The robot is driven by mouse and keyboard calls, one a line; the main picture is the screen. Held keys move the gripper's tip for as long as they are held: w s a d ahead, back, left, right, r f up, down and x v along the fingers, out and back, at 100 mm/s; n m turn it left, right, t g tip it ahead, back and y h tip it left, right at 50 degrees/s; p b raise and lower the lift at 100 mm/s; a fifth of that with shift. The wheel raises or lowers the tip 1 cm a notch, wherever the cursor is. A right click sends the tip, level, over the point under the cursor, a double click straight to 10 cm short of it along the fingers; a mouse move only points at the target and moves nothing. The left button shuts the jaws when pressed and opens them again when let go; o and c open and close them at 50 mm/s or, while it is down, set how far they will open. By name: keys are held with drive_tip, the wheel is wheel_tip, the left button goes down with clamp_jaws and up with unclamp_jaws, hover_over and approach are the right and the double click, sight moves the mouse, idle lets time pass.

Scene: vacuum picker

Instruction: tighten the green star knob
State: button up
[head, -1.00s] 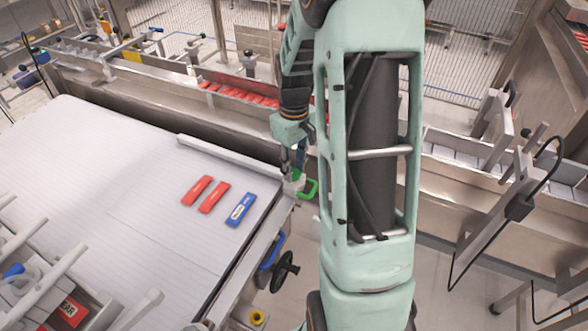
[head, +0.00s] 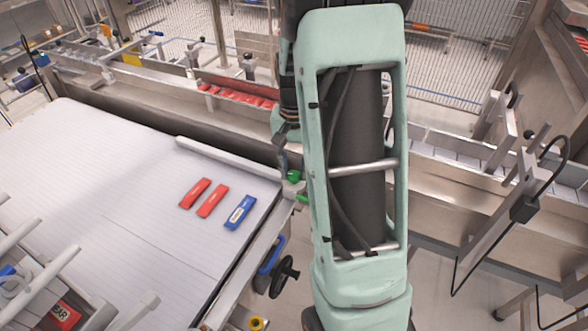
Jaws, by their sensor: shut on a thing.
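The green star knob (head: 293,176) shows as a small green patch at the right corner of the white belt table, by the end of the white side rail. My gripper (head: 291,167) reaches down onto it from above and is shut on it. My arm and the gripper hide much of the knob, so its points cannot be made out. A second green bit (head: 302,198) shows just below, partly behind my arm.
Two red packs (head: 204,197) and a blue pack (head: 240,212) lie on the white belt (head: 130,220). A black handwheel (head: 284,276) sits below the belt's edge. A steel conveyor with red packs (head: 238,91) runs behind.

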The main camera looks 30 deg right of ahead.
sight(294, 174)
drive_tip(key=shift+m, duration=1.9)
drive_tip(key=o, duration=1.2)
drive_tip(key=shift+c, duration=0.2)
wheel_tip(294, 174, up, 12)
